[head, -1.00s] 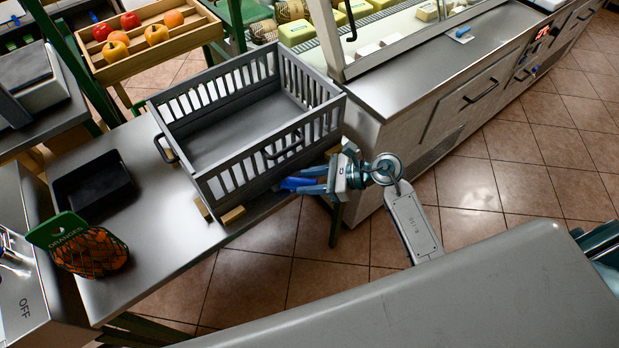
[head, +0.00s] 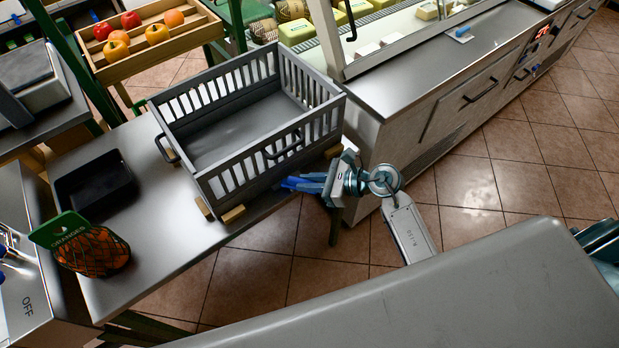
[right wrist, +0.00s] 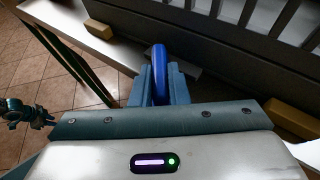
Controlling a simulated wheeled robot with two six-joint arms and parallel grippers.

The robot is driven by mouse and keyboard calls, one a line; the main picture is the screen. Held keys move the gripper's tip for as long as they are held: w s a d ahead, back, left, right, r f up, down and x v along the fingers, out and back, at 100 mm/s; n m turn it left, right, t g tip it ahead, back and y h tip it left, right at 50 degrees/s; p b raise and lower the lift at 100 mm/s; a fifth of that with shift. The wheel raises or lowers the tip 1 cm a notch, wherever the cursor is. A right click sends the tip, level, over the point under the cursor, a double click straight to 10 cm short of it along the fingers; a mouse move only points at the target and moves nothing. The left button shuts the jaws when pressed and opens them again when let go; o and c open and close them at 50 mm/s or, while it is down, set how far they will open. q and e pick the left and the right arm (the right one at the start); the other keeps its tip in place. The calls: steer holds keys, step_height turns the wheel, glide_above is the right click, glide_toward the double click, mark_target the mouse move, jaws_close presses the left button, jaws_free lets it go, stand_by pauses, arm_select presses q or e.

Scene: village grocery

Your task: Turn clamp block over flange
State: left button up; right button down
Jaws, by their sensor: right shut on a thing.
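A grey slatted crate (head: 222,180) stands on the steel table. Small wooden clamp blocks sit by its foot: a pair at the near corner, one at left (head: 204,208) and one at right (head: 233,214), and another at the right corner (head: 333,152). In the right wrist view one block (right wrist: 98,29) is at upper left and another (right wrist: 290,118) at right. My right gripper (head: 303,184) is at the table's right edge, beside the crate. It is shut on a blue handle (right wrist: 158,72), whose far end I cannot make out. The flange is not clearly visible. My left gripper is not seen.
The steel table (head: 165,262) also holds a black tray (head: 95,187) and a netted bag of oranges (head: 92,252). A counter (head: 400,90) stands close behind my right gripper. Tiled floor is open below and right.

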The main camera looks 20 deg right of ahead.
steer(key=shift+s+a+r+m+t+h+p, duration=0.15)
steer(key=shift+m+t+h+p, duration=0.1)
steer(key=shift+m+t+p, duration=0.15)
steer(key=shift+s+a+r+m+t+h+p, duration=0.15)
steer(key=shift+m+t+h+p, duration=0.1)
steer(key=shift+m+t, duration=0.2)
steer(key=shift+s+a+f+m+t+h+p, duration=0.1)
steer(key=shift+s+a+m+t+h+p, duration=0.15)
steer(key=shift+m+t+h+p, duration=0.65)
steer(key=shift+s+a+f+m+t+h+p, duration=0.1)
steer(key=shift+a+m+t+h+p, duration=0.25)
steer(key=shift+m+h+p, duration=1.05)
steer(key=shift+s+a+m+t+h+p, duration=0.2)
steer(key=shift+m+t+h+p, duration=0.45)
steer(key=shift+p, duration=1)
steer(key=c, duration=1.4)
jaws_free()
